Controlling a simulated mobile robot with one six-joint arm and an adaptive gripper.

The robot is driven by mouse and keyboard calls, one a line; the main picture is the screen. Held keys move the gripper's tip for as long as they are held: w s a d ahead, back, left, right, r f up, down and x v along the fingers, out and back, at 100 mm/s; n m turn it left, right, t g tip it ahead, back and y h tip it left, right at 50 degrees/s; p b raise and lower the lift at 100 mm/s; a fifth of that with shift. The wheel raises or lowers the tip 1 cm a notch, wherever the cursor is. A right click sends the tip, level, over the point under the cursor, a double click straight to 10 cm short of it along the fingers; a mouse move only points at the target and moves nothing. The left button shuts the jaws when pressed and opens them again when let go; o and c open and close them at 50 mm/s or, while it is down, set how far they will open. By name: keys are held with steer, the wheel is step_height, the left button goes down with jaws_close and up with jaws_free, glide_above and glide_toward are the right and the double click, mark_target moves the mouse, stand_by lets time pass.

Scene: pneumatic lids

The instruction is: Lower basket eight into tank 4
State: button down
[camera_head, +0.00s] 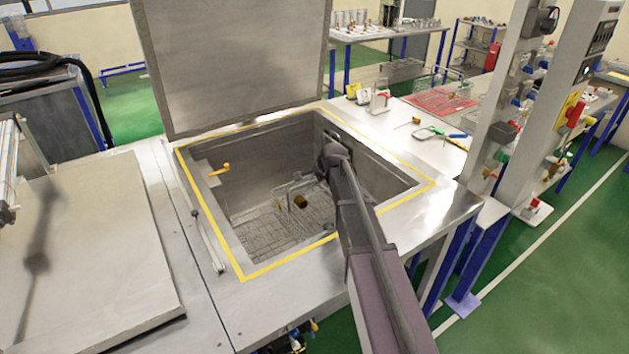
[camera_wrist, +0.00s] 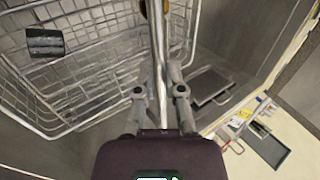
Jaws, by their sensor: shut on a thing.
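The wire basket (camera_head: 262,232) is down inside the open tank (camera_head: 265,165), whose rim has a yellow border. My gripper (camera_wrist: 162,92) is shut on the basket's handle bar (camera_wrist: 157,45). In the head view my arm reaches over the tank's front right edge and hides part of the basket. The basket's wire mesh also shows in the wrist view (camera_wrist: 95,75), with a dark block (camera_wrist: 45,42) in it. I cannot read a tank or basket number, nor tell whether the basket touches the floor.
The tank's grey lid (camera_head: 232,65) stands raised at the back. A closed flat cover (camera_head: 85,260) lies to the left. A yellow lever (camera_head: 220,169) is on the tank's left inner wall.

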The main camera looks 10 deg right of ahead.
steer(key=shift+f+b, duration=0.55)
steer(key=shift+f, duration=0.15)
steer(key=shift+f+b, duration=0.3)
stand_by(0.5)
steer(key=c, duration=0.7)
jaws_free()
steer(key=shift+o, duration=0.2)
steer(key=shift+r, duration=0.15)
step_height(320, 180, up, 29)
steer(key=p, duration=3)
steer(key=shift+g, duration=0.4)
steer(key=shift+r, duration=0.1)
